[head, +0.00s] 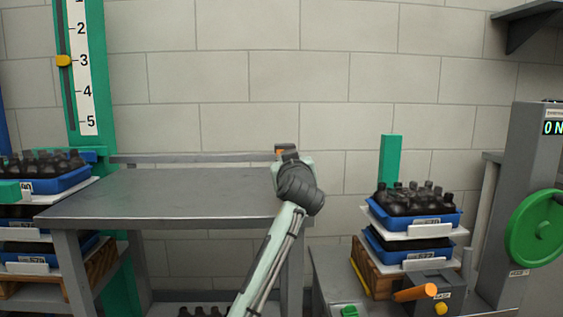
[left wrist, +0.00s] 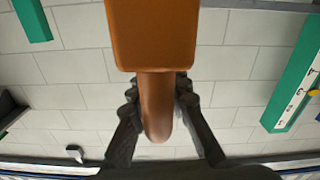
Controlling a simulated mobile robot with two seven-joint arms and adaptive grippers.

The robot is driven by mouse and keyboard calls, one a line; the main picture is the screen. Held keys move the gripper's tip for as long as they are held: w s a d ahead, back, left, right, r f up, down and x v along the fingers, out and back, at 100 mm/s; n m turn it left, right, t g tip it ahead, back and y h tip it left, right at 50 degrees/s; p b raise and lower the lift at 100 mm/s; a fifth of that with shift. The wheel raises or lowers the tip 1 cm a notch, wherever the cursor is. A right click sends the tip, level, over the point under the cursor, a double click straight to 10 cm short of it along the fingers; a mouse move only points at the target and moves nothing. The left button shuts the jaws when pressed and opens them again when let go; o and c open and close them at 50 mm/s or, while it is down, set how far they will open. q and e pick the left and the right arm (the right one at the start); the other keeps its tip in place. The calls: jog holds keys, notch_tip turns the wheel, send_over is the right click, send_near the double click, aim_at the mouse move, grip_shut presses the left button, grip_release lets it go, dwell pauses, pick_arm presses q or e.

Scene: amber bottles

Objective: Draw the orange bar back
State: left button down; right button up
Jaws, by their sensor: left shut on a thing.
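An orange bar (left wrist: 155,100) fills the upper middle of the left wrist view, with a thick block end and a rounded shaft. The dark fingers of my left gripper (left wrist: 160,98) stand on both sides of the shaft, shut on it. In the head view my left gripper (head: 287,152) is at the far right end of the grey table, by the back rail. Only a small orange patch of the bar (head: 279,152) shows there; the gripper hides the rest. My right gripper is in neither view.
The grey metal table (head: 170,195) has a bare top. Blue crates of dark bottles stand at left (head: 60,182) and right (head: 415,218). An orange handle (head: 415,293) sits low at the right, near a green wheel (head: 537,226). A green numbered scale (head: 93,60) stands at back left.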

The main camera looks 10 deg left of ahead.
pick_arm(q)
jog(key=shift+d, duration=0.3)
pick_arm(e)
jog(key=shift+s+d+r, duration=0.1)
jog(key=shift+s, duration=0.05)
pick_arm(q)
jog(key=c, duration=1.5)
grip_release()
jog(key=shift+d, duration=0.2)
jog(key=shift+a, duration=0.15)
jog(key=shift+s, duration=0.15)
jog(key=v, duration=1.1)
jog(key=shift+s+f, duration=0.1)
jog(key=shift+s, duration=0.2)
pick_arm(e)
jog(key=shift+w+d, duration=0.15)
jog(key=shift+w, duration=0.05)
pick_arm(q)
jog(key=shift+f, duration=0.1)
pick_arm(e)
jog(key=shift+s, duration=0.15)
